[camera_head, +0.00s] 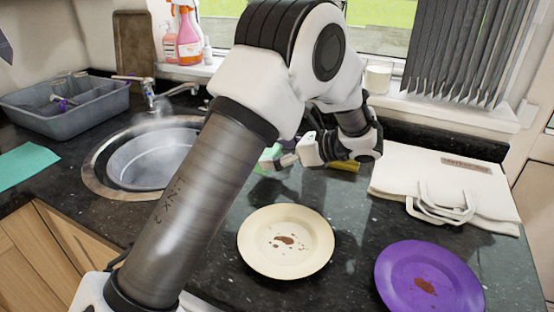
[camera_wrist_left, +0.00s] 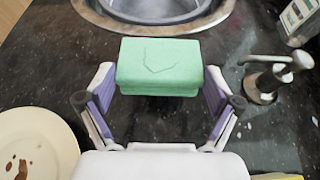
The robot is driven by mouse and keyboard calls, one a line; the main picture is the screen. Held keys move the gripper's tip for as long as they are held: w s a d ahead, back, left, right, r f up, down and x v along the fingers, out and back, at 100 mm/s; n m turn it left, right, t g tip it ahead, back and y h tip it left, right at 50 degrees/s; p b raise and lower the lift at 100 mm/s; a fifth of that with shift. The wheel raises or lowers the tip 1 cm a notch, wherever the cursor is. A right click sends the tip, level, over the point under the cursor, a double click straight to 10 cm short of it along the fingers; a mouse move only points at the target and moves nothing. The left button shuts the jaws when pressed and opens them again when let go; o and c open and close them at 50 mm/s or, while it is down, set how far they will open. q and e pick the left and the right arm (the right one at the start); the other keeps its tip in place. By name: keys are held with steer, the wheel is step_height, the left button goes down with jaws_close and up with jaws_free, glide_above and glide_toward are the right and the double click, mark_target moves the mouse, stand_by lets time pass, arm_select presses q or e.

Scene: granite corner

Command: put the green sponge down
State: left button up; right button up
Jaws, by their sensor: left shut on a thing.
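The green sponge (camera_wrist_left: 160,66) is a pale green block between the two fingers of my left gripper (camera_wrist_left: 160,92) in the left wrist view. The fingers are shut on its two sides. The sponge is over the dark counter, just short of the sink rim; I cannot tell how high above the surface it is. In the head view my left gripper (camera_head: 283,160) reaches over the counter right of the sink, and only a bit of the sponge (camera_head: 269,154) shows, the rest hidden by my arm and gripper. My right gripper is in neither view.
A stained cream plate (camera_head: 262,255), purple plate (camera_head: 410,265) and white bag (camera_head: 400,170) occupy the right. A soap dispenser (camera_wrist_left: 266,82) stands near the sponge.

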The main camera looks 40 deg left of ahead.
arm_select(q)
steer(key=shift+w+a+f, duration=0.15)
steer(key=shift+w+a, duration=0.6)
steer(key=shift+w, duration=0.1)
step_height(320, 180, down, 3)
steer(key=shift+f, duration=0.2)
steer(key=o, duration=0.7)
steer(key=shift+w+d+r, duration=0.1)
steer(key=shift+d+r, duration=0.1)
steer(key=shift+d, duration=0.1)
steer(key=v, duration=1.1)
steer(key=shift+d+r, duration=0.1)
steer(key=shift+d, duration=0.1)
